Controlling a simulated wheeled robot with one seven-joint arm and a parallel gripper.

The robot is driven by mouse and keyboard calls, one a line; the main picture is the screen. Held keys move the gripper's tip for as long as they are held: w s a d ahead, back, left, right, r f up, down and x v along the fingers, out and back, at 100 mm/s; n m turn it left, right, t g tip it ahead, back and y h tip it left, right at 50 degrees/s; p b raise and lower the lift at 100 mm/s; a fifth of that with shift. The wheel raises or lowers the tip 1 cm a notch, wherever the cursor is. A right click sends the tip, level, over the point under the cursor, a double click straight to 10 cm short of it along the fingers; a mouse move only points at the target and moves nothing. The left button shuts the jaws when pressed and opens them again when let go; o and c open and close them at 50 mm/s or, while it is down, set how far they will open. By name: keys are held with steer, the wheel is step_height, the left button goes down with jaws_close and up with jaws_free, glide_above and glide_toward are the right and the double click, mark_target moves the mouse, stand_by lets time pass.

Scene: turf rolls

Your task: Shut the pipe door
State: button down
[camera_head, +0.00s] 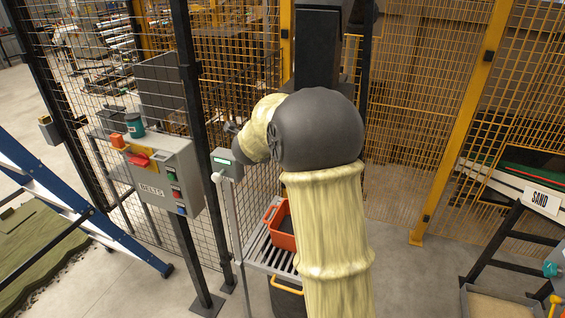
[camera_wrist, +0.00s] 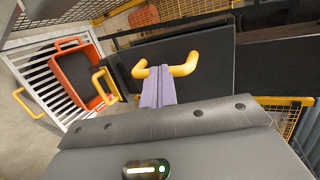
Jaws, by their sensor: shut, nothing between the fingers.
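In the wrist view a dark flat panel (camera_wrist: 222,58), which looks like the pipe door, bears a yellow U-shaped handle (camera_wrist: 186,69). My gripper (camera_wrist: 158,72) is shut and empty, its pale purple fingers together. The fingertips overlap the handle's middle in the picture; I cannot tell whether they touch it. Whether the panel is fully closed is unclear. In the head view my sleeved arm hides the panel and gripper.
An orange crate (camera_wrist: 73,76) lies on a slatted rack (camera_wrist: 40,72) left of the panel. The head view shows a grey BELTS control box (camera_head: 163,170), yellow mesh fencing (camera_head: 415,110), a blue ladder (camera_head: 85,210) and a SAND stand (camera_head: 541,200).

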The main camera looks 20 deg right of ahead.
steer(key=s+d+f+n+t+y+b, duration=0.1)
steer(key=s+d+f+n+t+b, duration=0.2)
steer(key=n, duration=1)
steer(key=d+f+n+t, duration=0.2)
steer(key=d+n, duration=0.4)
steer(key=n, duration=0.6)
steer(key=s+a+f+n+y+b, duration=0.1)
steer(key=s+f+n+y, duration=0.2)
steer(key=n, duration=0.8)
steer(key=s+a+f+n+t+y+b, duration=0.1)
steer(key=s+a+f+n+y, duration=0.1)
steer(key=n+y, duration=0.5)
step_height(320, 180, down, 2)
steer(key=s+n, duration=0.1)
steer(key=n, duration=0.2)
steer(key=shift+s+a+f+n, duration=0.2)
steer(key=shift+a+f+n, duration=0.1)
steer(key=shift+n, duration=0.1)
steer(key=shift+r, duration=0.1)
